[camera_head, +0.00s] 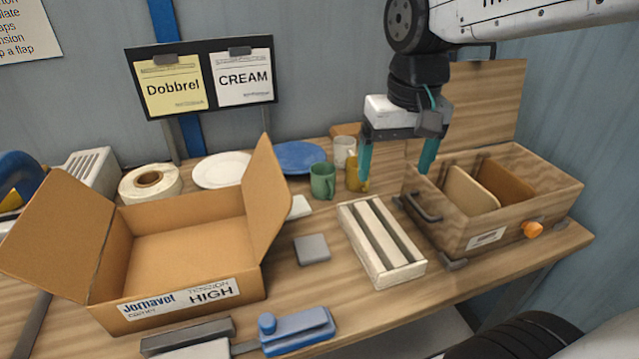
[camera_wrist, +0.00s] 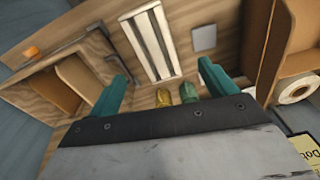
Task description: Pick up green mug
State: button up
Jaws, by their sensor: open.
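The green mug (camera_head: 322,181) stands upright on the table, left of a yellow mug (camera_head: 353,173) and in front of a blue plate. In the wrist view the green mug (camera_wrist: 187,91) shows between the fingers, nearer the right one, its lower part hidden by my gripper's body. The yellow mug (camera_wrist: 163,97) is beside it. My gripper (camera_head: 398,172) is open and empty, its teal fingers pointing down, to the right of the green mug. It also shows in the wrist view (camera_wrist: 164,72).
A white mug (camera_head: 344,150) stands behind the yellow one. An open cardboard box (camera_head: 190,240) is on the left, a slatted white rack (camera_head: 380,242) in front, a wooden crate (camera_head: 485,235) on the right. A blue plate (camera_head: 298,155) and white plate (camera_head: 221,170) lie at the back.

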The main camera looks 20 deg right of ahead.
jog(key=w+a+f+m, duration=0.1)
jog(key=w+f, duration=0.2)
jog(key=w, duration=1)
jog(key=m+g, duration=0.1)
jog(key=m, duration=0.1)
send_over(323, 177)
jog(key=w, duration=0.3)
notch_tip(323, 177, down, 9)
jog(key=f, duration=0.5)
jog(key=d+f, duration=0.1)
jog(key=f, duration=0.2)
jog(key=shift+s+f, duration=0.1)
jog(key=shift+s, duration=0.1)
